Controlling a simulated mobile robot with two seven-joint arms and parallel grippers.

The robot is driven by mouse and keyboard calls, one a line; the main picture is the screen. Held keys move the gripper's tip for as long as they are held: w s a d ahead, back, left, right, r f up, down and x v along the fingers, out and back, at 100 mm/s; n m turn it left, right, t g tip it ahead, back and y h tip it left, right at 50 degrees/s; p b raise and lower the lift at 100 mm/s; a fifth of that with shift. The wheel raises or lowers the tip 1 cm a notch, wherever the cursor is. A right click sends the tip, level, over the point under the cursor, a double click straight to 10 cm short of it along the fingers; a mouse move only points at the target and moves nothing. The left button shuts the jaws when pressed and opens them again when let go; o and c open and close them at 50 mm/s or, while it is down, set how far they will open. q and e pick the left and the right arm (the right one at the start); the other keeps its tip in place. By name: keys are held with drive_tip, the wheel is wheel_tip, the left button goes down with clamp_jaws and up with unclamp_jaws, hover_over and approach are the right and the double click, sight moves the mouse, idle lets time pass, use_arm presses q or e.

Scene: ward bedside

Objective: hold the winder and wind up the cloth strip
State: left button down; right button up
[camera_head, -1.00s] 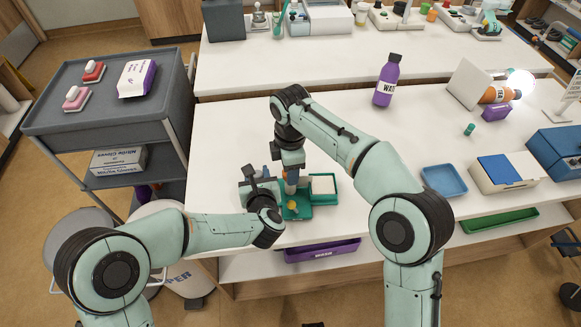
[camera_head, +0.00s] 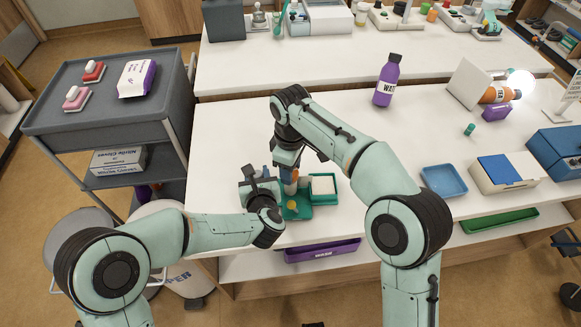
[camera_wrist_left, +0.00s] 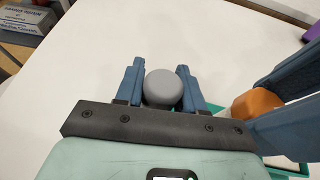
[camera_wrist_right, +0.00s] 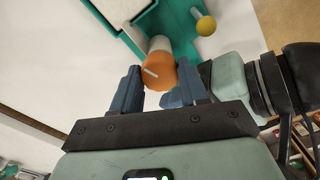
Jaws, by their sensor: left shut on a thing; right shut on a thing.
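The winder has a teal base (camera_head: 297,212) and stands near the front edge of the white table. A yellow ball knob (camera_wrist_right: 206,25) sticks up from it. My left gripper (camera_wrist_left: 163,92) is shut on a round grey knob (camera_wrist_left: 165,88) at the winder's left side. My right gripper (camera_wrist_right: 160,92) comes from above and is shut on an orange cylinder (camera_wrist_right: 157,72) with a white mark on its end. The orange cylinder also shows in the left wrist view (camera_wrist_left: 257,103), between the right fingers. A white pad (camera_head: 323,185), perhaps the cloth strip, lies in the teal holder's right part; the wound part is hidden.
A purple tray (camera_head: 322,251) sits below the table's front edge. A blue tray (camera_head: 444,180), a green tray (camera_head: 500,220) and a purple bottle (camera_head: 387,80) are to the right. A grey cart (camera_head: 110,110) stands left. The table between the winder and blue tray is clear.

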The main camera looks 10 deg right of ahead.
idle(0.4)
drive_tip(key=o, duration=1.1)
drive_tip(key=shift+c, duration=0.2)
drive_tip(key=shift+a, duration=0.15)
